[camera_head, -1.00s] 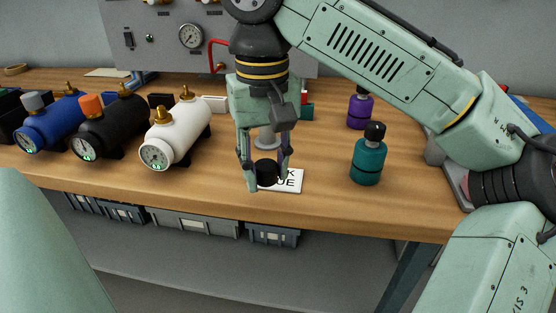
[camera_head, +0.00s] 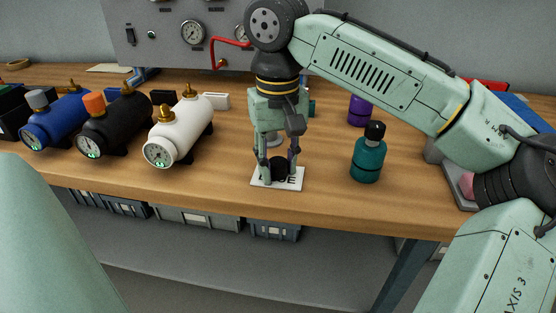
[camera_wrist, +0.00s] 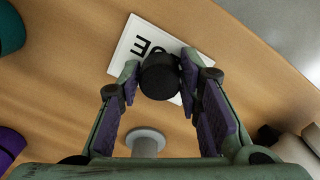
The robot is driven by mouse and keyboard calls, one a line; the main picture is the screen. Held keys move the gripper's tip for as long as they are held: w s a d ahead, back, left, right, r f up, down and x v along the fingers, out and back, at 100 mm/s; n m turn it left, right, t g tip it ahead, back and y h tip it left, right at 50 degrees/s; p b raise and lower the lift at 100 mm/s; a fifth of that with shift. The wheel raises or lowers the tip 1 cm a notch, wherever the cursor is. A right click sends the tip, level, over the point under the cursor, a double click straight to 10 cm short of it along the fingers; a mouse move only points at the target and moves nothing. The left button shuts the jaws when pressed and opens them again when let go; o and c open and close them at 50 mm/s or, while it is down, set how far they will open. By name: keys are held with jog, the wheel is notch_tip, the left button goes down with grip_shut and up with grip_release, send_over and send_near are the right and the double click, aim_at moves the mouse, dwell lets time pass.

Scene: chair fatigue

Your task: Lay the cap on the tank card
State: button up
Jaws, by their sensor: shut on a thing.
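The black cap (camera_head: 279,166) is between the fingers of my gripper (camera_head: 278,174), which is shut on it. The cap also shows in the wrist view (camera_wrist: 159,76), between the purple-padded fingers of my gripper (camera_wrist: 160,82). The white card (camera_head: 293,184) with black letters lies on the bench near its front edge. The cap is over the card and covers part of its lettering. The card also shows in the wrist view (camera_wrist: 128,46). I cannot tell whether the cap touches the card.
A white tank (camera_head: 181,131), a black tank (camera_head: 112,124) and a blue tank (camera_head: 58,122) stand at left. A teal bottle (camera_head: 368,160) stands right of the card, a purple bottle (camera_head: 359,110) behind it. A grey disc-topped object (camera_wrist: 145,138) is near my gripper.

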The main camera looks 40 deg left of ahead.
aim_at(278, 161)
jog(key=shift+f, duration=0.25)
jog(key=o, duration=1)
jog(key=shift+f, duration=0.2)
jog(key=shift+o, duration=0.2)
jog(key=shift+r, duration=0.15)
notch_tip(278, 161, up, 13)
jog(key=p, duration=0.1)
jog(key=shift+f, duration=0.2)
